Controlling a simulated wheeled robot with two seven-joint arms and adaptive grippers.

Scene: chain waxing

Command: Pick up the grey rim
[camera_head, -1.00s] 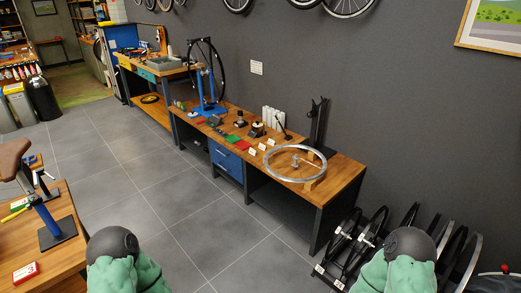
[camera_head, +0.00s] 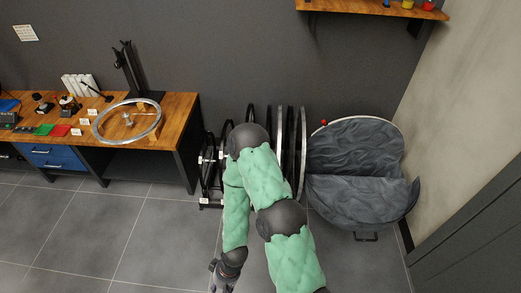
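A silver-grey rim (camera_head: 128,142) lies flat on the wooden workbench (camera_head: 180,112) at the left, resting on small wooden blocks with a hub in its middle. Another light grey rim (camera_head: 303,150) stands upright among the wheels in the floor rack, partly hidden by my arm. My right arm, green with dark joints, comes in from the bottom and folds back down. Its gripper (camera_head: 220,280) is at the bottom edge, well away from both rims, and its fingers are too small and cut off to read. My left gripper is not in view.
Dark wheels (camera_head: 210,165) stand in the rack right of the bench. A large round grey fabric-covered container (camera_head: 360,165) stands beside them near the right wall. A wall shelf (camera_head: 380,10) hangs above. The tiled floor (camera_head: 80,235) at lower left is clear.

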